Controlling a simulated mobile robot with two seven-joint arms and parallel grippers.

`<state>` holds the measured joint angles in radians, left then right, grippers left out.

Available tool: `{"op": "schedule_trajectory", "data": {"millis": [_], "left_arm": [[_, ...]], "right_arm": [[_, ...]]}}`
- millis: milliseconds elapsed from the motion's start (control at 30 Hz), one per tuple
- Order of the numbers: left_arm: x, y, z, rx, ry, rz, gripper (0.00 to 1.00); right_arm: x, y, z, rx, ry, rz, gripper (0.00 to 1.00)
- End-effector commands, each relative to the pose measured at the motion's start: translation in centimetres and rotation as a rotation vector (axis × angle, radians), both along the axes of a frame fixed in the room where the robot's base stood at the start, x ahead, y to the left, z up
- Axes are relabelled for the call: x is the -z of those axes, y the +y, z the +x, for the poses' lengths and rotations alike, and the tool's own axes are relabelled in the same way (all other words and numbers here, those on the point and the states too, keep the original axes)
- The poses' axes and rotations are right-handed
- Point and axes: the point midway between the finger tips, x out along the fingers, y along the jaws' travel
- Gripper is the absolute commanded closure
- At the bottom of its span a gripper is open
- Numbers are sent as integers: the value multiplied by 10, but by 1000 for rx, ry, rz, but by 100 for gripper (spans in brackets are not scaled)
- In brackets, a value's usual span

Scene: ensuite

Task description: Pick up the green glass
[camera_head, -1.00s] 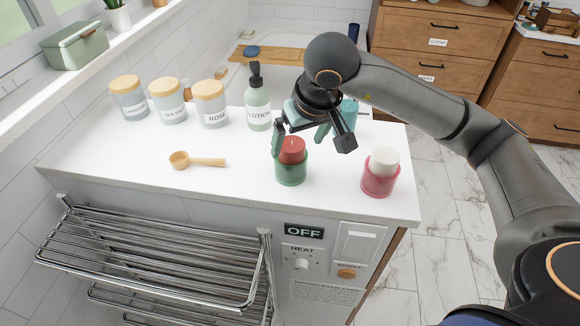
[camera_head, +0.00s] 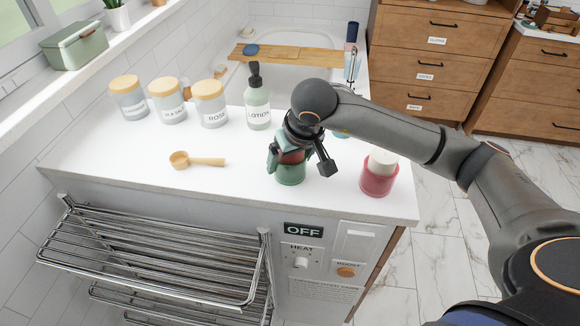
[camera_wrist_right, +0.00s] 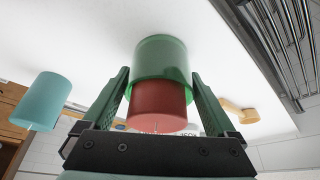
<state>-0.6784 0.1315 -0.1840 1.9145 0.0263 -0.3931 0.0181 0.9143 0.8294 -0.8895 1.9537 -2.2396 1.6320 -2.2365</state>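The green glass (camera_head: 291,174) stands upright on the white counter and holds a red candle. In the right wrist view the glass (camera_wrist_right: 160,50) and its red candle (camera_wrist_right: 158,105) lie between the fingers. My right gripper (camera_head: 291,161) has come down over the glass from above, with one finger on each side. In the right wrist view the fingers of this gripper (camera_wrist_right: 160,73) are spread around the glass, close to its sides, with no clear grip on it. The gripper partly hides the candle and rim in the head view. My left gripper is not in view.
A pink glass with a white candle (camera_head: 379,178) stands to the right. A teal cup (camera_wrist_right: 45,100) is partly hidden behind my arm in the head view. A lotion bottle (camera_head: 257,102), several lidded jars and a wooden scoop (camera_head: 196,161) are on the left. The counter's front is clear.

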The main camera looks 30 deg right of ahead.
Motion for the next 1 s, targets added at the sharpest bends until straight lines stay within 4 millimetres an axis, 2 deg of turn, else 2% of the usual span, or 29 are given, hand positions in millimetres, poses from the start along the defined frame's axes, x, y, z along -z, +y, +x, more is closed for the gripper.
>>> {"op": "schedule_trajectory", "data": {"millis": [67,567,867,1000], "left_arm": [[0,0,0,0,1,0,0],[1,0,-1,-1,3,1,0],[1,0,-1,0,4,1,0],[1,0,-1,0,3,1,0]], "right_arm": [[0,0,0,0,0,0,18],[-1,0,0,1,0,0,74],[-3,0,1,1,-4,0,75],[-11,0,1,2,-5,1,75]]}}
